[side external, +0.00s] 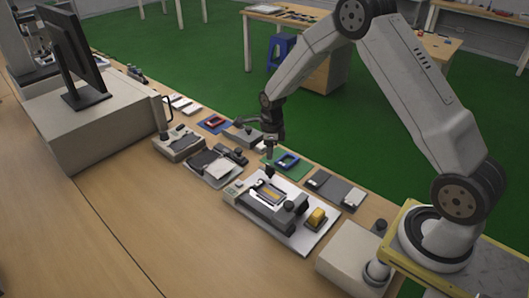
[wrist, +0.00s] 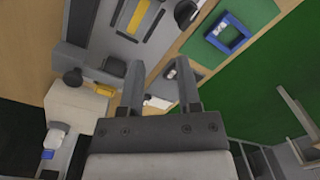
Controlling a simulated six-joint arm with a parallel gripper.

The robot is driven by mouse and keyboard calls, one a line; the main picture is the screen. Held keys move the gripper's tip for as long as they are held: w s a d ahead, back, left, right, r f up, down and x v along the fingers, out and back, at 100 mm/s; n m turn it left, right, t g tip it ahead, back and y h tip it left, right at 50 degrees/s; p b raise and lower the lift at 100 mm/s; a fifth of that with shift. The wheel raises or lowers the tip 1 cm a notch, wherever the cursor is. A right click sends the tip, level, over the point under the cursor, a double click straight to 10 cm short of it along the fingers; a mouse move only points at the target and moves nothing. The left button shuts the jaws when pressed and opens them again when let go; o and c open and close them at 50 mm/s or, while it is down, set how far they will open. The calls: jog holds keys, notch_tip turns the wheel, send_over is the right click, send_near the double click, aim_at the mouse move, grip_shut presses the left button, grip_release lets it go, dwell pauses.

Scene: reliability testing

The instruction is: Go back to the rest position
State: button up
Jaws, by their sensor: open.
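My gripper (side external: 270,160) hangs above the bench, pointing down, a little above and behind the white test fixture (side external: 312,239). In the wrist view my gripper (wrist: 160,82) shows two dark fingers spread apart with nothing held between them. A blue frame (side external: 287,161) lies on a green mat (side external: 297,172) close behind my gripper. The blue frame also shows in the wrist view (wrist: 242,34), right of the fingers. A yellow and dark part (side external: 268,194) sits in the fixture.
A yellow block (side external: 317,217) stands on the fixture plate. A red frame (side external: 215,121) on a blue mat and several grey devices line the bench to the left. A monitor (side external: 72,50) stands at the far left. The front of the wooden bench (side external: 130,225) is clear.

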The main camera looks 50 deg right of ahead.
jog(key=s+a+r+n, duration=0.3)
jog(key=s+n, duration=0.3)
jog(key=n, duration=0.3)
jog(key=s+a+r+n+t, duration=0.1)
jog(key=s+a+r+n, duration=0.2)
jog(key=s+n, duration=0.4)
jog(key=s+a+r+n+t, duration=0.1)
jog(key=s+a+r+n, duration=0.2)
jog(key=n, duration=0.9)
jog(key=shift+s+a+r, duration=0.4)
jog(key=shift+s+r, duration=0.35)
jog(key=shift+s, duration=1.15)
